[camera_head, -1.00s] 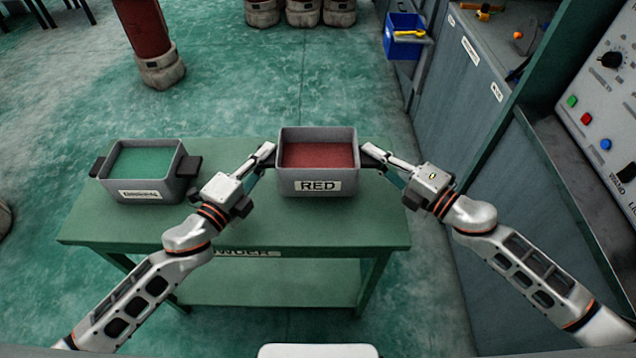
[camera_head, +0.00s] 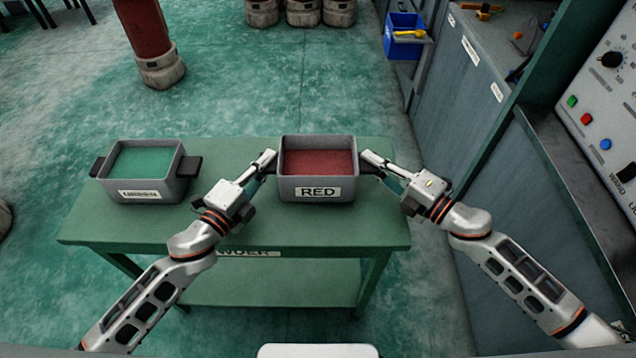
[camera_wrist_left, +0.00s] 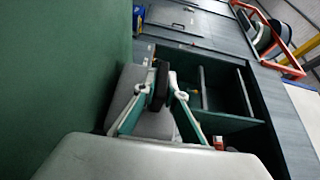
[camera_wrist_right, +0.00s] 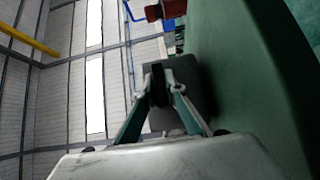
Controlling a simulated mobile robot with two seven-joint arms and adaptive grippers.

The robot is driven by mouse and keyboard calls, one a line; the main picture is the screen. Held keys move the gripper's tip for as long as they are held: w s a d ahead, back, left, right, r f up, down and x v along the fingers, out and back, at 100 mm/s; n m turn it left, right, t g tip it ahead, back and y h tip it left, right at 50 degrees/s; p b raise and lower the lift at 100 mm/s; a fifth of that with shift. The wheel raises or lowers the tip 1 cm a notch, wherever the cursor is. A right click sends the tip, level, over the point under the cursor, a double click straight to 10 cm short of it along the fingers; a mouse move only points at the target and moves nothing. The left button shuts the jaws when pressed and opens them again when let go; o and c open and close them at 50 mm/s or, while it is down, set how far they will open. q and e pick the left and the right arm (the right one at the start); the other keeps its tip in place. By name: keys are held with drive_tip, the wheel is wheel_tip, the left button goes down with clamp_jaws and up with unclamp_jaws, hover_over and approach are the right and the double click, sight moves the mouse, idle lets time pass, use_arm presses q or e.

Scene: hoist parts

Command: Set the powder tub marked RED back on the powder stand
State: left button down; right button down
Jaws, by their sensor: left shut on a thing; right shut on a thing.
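The powder tub marked RED (camera_head: 320,191) is a grey open box with dark red powder, upright over the right half of the green powder stand (camera_head: 330,234). Whether its base touches the top or hangs just above is hard to tell. My left gripper (camera_head: 268,160) is shut on its left handle, and my right gripper (camera_head: 367,159) on its right handle. The left wrist view shows the fingers closed on a dark handle beside the grey tub wall (camera_wrist_left: 126,93). The right wrist view shows the same grip, with the tub wall (camera_wrist_right: 195,85) dark behind the fingers.
A second grey tub with green powder (camera_head: 140,195) stands on the stand's left end; its label is blurred. A cabinet (camera_head: 470,110) and a control panel (camera_head: 605,90) are close on the right. The stand's front strip is clear.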

use_arm(q)
drive_tip(key=shift+f, duration=0.45)
use_arm(e)
drive_tip(key=shift+f, duration=0.45)
use_arm(q)
drive_tip(key=c, duration=2)
unclamp_jaws()
drive_tip(key=shift+f, duration=0.2)
use_arm(e)
drive_tip(key=c, duration=2)
unclamp_jaws()
use_arm(q)
drive_tip(key=o, duration=0.3)
drive_tip(key=shift+r, duration=0.1)
use_arm(e)
drive_tip(key=shift+f, duration=0.2)
drive_tip(key=o, duration=0.3)
drive_tip(key=shift+r, duration=0.1)
